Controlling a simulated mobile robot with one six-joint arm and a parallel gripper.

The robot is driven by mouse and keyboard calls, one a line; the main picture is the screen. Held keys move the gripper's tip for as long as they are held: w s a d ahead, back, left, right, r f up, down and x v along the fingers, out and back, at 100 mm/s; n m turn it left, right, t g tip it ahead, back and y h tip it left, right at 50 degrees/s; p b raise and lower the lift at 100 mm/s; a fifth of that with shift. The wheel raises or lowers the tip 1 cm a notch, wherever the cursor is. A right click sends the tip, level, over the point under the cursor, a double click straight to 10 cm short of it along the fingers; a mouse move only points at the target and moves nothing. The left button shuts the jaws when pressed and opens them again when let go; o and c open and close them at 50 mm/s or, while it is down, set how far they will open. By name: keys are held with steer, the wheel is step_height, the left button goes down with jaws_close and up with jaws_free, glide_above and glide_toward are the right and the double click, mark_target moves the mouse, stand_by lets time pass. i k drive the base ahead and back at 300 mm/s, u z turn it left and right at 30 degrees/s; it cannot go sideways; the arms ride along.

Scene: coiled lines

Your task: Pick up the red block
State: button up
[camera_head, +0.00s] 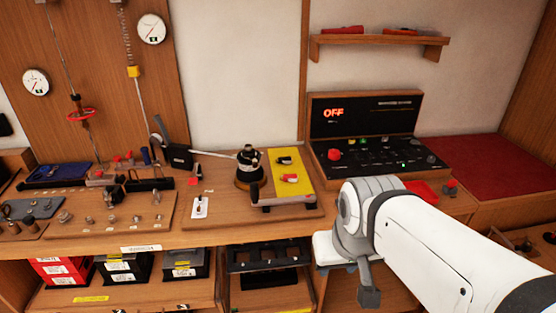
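Several small red pieces are in view, and I cannot tell which one is the red block. One red piece (289,178) lies on the yellow panel at the middle of the bench. A small red piece (194,181) is on the wood left of the black round device. Another red piece (450,187) stands at the bench's right end. My arm reaches in from the lower right, and its end, with my gripper (369,296), is low in front of the bench edge, apart from all of these. The fingers are mostly hidden or unclear.
A black control box (370,145) with a lit OFF display stands at the back right. A shelf (379,40) with red items hangs above it. Left are boards with knobs (113,212). Bins (124,266) sit below the bench (225,233). A red mat (500,172) is at right.

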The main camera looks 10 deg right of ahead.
mark_target(284, 179)
steer(key=i, duration=0.9)
steer(key=u, duration=0.05)
